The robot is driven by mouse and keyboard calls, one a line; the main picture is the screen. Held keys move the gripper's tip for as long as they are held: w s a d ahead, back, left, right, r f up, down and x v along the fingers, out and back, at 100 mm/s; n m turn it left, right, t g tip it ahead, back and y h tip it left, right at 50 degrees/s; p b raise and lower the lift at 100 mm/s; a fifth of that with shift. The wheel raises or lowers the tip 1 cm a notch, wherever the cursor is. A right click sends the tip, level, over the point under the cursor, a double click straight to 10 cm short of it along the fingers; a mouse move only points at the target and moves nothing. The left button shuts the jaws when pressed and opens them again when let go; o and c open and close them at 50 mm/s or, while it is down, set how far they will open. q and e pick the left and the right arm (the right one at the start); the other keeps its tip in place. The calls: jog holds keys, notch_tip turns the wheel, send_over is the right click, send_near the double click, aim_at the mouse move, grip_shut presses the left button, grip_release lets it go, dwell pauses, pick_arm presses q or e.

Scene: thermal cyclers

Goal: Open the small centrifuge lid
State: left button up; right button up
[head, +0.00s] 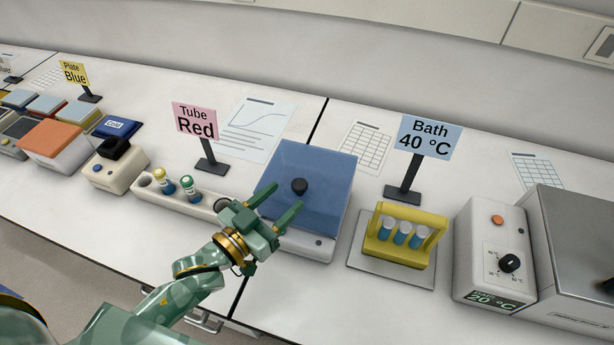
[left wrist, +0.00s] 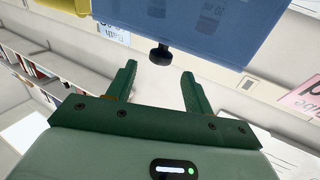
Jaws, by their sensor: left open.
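The small centrifuge is a low white box with a translucent blue lid (head: 322,172). The lid lies down over its body (head: 308,244), and a black knob (head: 299,186) stands on it. My left gripper (head: 286,196) is open and empty over the near left part of the lid, its fingers pointing toward the knob. In the left wrist view the blue lid (left wrist: 205,25) fills the top. The black knob (left wrist: 160,54) shows just beyond the gap between the open fingers (left wrist: 158,70), apart from both. My right gripper is in neither view.
A white tube rack (head: 180,203) with capped tubes stands left of the centrifuge, by the Tube Red sign (head: 196,122). Papers lie behind.

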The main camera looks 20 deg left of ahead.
aim_at(294, 189)
pick_arm(q)
jog(key=b+x, duration=0.1)
jog(key=x, duration=0.5)
jog(key=shift+w+d+f, duration=0.1)
jog(key=shift+w+d, duration=0.05)
jog(key=shift+w, duration=0.2)
jog(key=shift+w+d, duration=0.25)
jog(key=shift+w, duration=0.2)
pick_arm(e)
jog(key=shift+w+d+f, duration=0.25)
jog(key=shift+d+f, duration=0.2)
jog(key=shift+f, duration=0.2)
